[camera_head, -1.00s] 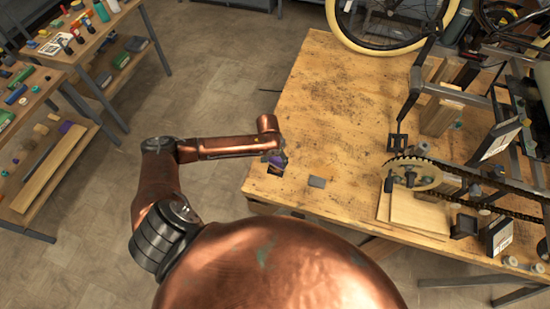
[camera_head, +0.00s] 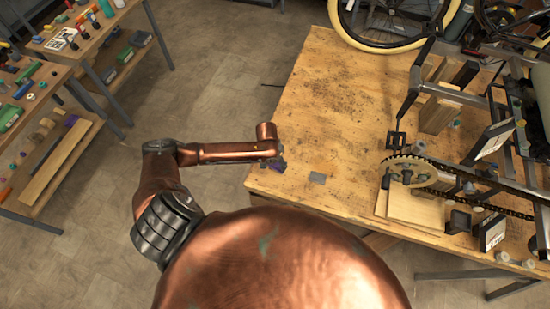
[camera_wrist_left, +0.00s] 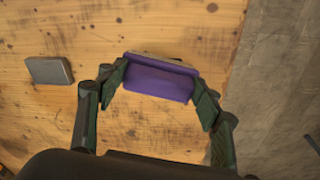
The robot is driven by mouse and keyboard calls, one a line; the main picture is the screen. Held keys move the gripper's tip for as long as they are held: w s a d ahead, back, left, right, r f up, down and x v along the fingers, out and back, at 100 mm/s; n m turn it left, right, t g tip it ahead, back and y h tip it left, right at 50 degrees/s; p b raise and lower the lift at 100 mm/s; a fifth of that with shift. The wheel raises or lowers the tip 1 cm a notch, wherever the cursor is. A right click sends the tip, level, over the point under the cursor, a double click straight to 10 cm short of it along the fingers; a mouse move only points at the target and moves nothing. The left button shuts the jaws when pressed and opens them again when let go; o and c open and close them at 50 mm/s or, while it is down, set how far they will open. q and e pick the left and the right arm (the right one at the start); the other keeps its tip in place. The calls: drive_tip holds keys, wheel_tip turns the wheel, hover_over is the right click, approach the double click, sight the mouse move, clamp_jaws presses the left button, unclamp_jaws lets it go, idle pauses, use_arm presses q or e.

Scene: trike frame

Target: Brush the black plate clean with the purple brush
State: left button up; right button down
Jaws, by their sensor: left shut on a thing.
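My left gripper (camera_head: 278,162) is over the near left corner of the wooden table, its fingers partly hidden by my arm. In the left wrist view the left gripper (camera_wrist_left: 157,95) is shut on the purple brush (camera_wrist_left: 158,84), with one finger at each end. A pale and dark edge shows behind the brush; I cannot tell whether the brush touches the table. A small flat dark grey plate (camera_head: 317,178), the only plate-like piece near the gripper, lies on the table right of it. The plate also shows in the left wrist view (camera_wrist_left: 49,70), apart from the brush. My right gripper is not in view.
The wooden table (camera_head: 335,110) is mostly bare beyond the plate. A chain and toothed sprocket (camera_head: 406,171) with the trike frame stand at its right. A wheel (camera_head: 395,20) is at the back. Shelves with small items (camera_head: 40,95) stand at left, across open floor.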

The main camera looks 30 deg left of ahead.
use_arm(q)
drive_tip(key=shift+f+p, duration=0.1)
drive_tip(key=shift+p, duration=0.35)
drive_tip(key=shift+w+a+f, duration=0.1)
drive_tip(key=shift+w+a, duration=0.05)
drive_tip(key=shift+w, duration=0.45)
drive_tip(key=shift+w+a, duration=0.1)
drive_tip(key=shift+w, duration=0.5)
drive_tip(key=shift+w+a, duration=0.2)
drive_tip(key=shift+w, duration=0.55)
drive_tip(key=shift+d+p, duration=0.35)
drive_tip(key=shift+p, duration=0.2)
drive_tip(key=s+p, duration=0.3)
drive_tip(key=shift+d, duration=0.3)
drive_tip(key=shift+s+d+p, duration=0.15)
drive_tip(key=shift+s+p, duration=0.3)
drive_tip(key=shift+s, duration=0.05)
drive_tip(key=shift+p, duration=0.5)
drive_tip(key=shift+w+a+b, duration=0.2)
drive_tip(key=shift+w+a, duration=0.05)
drive_tip(key=shift+w, duration=0.8)
drive_tip(key=shift+w+a+b, duration=0.2)
drive_tip(key=shift+w+a, duration=0.05)
drive_tip(key=shift+w, duration=0.75)
